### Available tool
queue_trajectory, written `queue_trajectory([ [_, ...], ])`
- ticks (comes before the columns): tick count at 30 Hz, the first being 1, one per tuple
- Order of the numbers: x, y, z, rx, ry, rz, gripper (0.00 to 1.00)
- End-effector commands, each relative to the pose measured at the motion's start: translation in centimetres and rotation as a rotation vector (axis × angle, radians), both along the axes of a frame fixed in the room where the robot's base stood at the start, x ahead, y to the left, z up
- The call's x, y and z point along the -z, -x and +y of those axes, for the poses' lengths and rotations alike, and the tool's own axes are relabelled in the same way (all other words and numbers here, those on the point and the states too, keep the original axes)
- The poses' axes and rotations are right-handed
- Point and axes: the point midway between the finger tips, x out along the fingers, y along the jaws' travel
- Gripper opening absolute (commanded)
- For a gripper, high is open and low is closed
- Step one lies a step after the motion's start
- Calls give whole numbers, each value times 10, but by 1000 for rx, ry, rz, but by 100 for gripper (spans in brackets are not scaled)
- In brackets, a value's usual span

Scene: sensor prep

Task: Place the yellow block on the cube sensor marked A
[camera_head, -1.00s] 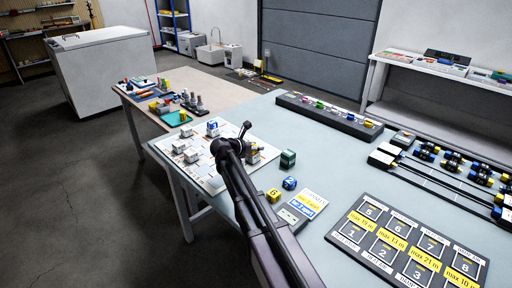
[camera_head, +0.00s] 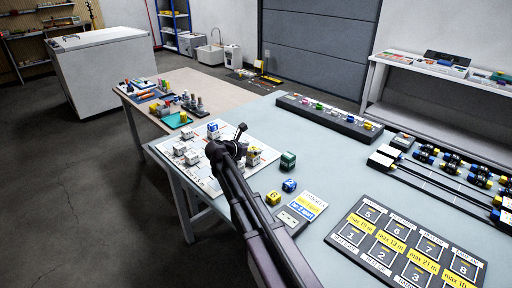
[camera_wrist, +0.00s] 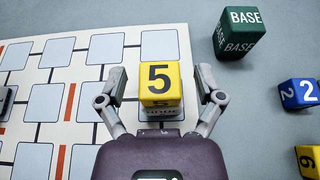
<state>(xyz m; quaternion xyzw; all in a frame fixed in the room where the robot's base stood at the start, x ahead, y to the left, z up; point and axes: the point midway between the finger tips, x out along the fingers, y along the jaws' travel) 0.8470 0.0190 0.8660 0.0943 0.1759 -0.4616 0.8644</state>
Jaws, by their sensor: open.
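A yellow block marked 5 (camera_wrist: 160,82) sits on top of a whitish cube sensor (camera_wrist: 162,112) whose marking I cannot read. My gripper (camera_wrist: 161,73) is open, with one finger on each side of the yellow block and gaps visible between. In the head view the yellow block (camera_head: 254,150) shows on its cube just right of my arm's end. Another yellow block, marked 6 (camera_head: 273,198), lies on the table beside the board; it is partly visible in the wrist view (camera_wrist: 308,160). I cannot make out which cube sensor carries the letter A.
The white grid board (camera_wrist: 60,45) holds several other cube sensors (camera_head: 192,157), one with a blue block (camera_head: 213,126) on it. A dark green BASE block (camera_wrist: 238,34) and a blue block marked 2 (camera_wrist: 299,93) stand right of the board. A numbered dark panel (camera_head: 408,243) lies front right.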

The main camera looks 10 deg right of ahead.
Motion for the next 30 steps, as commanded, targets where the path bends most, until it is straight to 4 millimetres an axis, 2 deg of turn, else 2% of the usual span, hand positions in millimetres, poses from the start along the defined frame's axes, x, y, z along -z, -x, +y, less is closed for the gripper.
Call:
queue_trajectory([
  [6, -18, 20, 29, -4, 0, 1, 86],
  [15, -34, 42, 63, -4, 1, 0, 86],
  [21, -37, 48, 72, -2, 1, 0, 86],
  [30, -37, 49, 73, -1, 1, 0, 86],
])
